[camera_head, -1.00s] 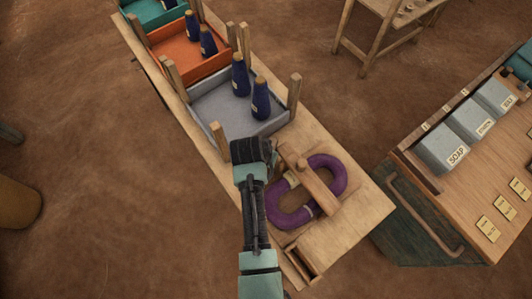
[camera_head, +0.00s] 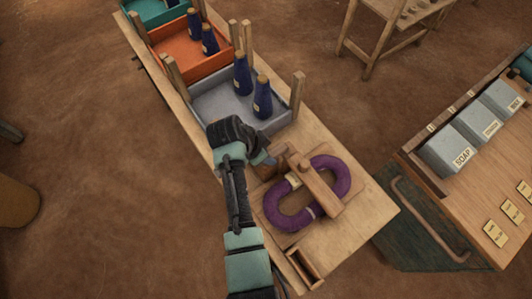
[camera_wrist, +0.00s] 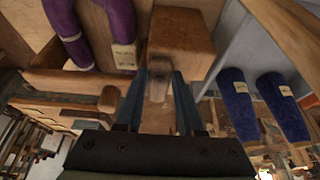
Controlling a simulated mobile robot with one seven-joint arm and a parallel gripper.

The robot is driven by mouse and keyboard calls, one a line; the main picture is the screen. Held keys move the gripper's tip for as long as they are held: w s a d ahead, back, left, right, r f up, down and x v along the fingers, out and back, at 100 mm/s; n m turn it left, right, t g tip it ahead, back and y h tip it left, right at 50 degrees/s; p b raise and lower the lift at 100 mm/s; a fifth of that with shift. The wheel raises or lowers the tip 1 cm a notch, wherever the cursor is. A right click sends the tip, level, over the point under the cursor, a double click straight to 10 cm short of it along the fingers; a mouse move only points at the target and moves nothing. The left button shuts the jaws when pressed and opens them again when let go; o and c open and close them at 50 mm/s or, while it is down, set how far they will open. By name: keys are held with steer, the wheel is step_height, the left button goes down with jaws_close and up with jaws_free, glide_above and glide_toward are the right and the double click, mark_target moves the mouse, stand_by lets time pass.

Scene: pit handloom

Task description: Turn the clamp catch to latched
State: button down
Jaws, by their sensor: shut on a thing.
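A wooden clamp bar (camera_head: 318,184) lies across a looped purple hank (camera_head: 277,208) on the bench end. A wooden block (camera_head: 286,158) stands at the bar's upper left end; what seems to be the same block is large in the wrist view (camera_wrist: 182,38). My gripper (camera_head: 268,163) is beside this block, on its left. In the wrist view my two blue fingers (camera_wrist: 160,92) are shut on a small wooden peg-like catch (camera_wrist: 158,84) in front of the block. The fingers partly hide the catch, and I cannot tell its exact angle.
A grey tray (camera_head: 210,113) with two dark blue cones (camera_head: 262,97) stands just behind my gripper, with upright wooden posts (camera_head: 298,88) at its corners. An orange tray (camera_head: 178,66) is farther back. A cabinet with grey boxes (camera_head: 451,150) stands to the right.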

stand_by(0.3)
steer(key=c, duration=0.5)
jaws_free()
steer(key=b+v, duration=0.1)
steer(key=v, duration=1.2)
